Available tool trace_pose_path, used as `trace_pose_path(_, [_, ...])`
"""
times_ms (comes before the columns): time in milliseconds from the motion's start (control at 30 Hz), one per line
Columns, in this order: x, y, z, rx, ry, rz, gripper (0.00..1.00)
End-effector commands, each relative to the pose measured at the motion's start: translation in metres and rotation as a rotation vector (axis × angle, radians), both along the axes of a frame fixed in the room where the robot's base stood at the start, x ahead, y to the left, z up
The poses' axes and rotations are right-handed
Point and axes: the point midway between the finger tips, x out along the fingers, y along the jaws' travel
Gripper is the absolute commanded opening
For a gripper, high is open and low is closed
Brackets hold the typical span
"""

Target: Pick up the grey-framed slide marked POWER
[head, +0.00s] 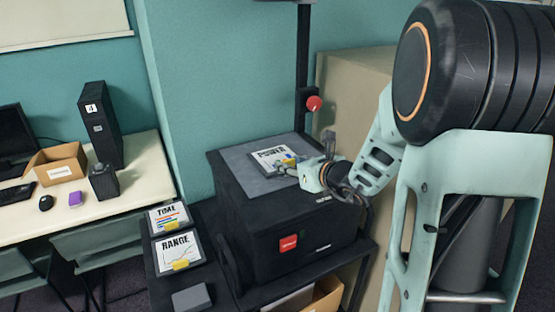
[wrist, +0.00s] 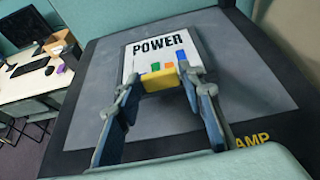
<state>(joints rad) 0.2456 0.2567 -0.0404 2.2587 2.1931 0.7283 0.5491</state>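The grey-framed POWER slide (wrist: 140,58) lies on the grey top of a black projector, with bold black lettering, coloured bars and a yellow tab (wrist: 158,82) at its near edge. It also shows in the head view (head: 264,157), partly hidden by my gripper (head: 288,164). In the wrist view, the fingers of my gripper (wrist: 160,77) stand on both sides of the yellow tab and appear to touch it. No clear gap shows under the slide; I cannot tell whether it is raised at all.
The TIME slide (head: 168,214) and RANGE slide (head: 176,249) lie on a dark shelf left of the projector (head: 290,218). A post with a red knob (head: 314,103) rises behind the projector top. A white desk (head: 140,181) with a box and computer stands at left.

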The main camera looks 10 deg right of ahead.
Motion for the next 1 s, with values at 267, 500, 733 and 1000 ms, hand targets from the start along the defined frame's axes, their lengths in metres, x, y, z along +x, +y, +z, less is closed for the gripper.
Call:
trace_pose_path(267, [0.0, 0.0, 0.0, 0.0, 0.0, 0.0, 0.03])
trace_pose_path(500, [0.0, 0.0, 0.001, 0.001, -0.002, 0.0, 0.03])
trace_pose_path(733, [0.001, -0.002, 0.012, 0.0, -0.002, 0.0, 0.03])
trace_pose_path(1000, [0.004, -0.008, 0.043, 0.0, -0.002, 0.003, 0.03])
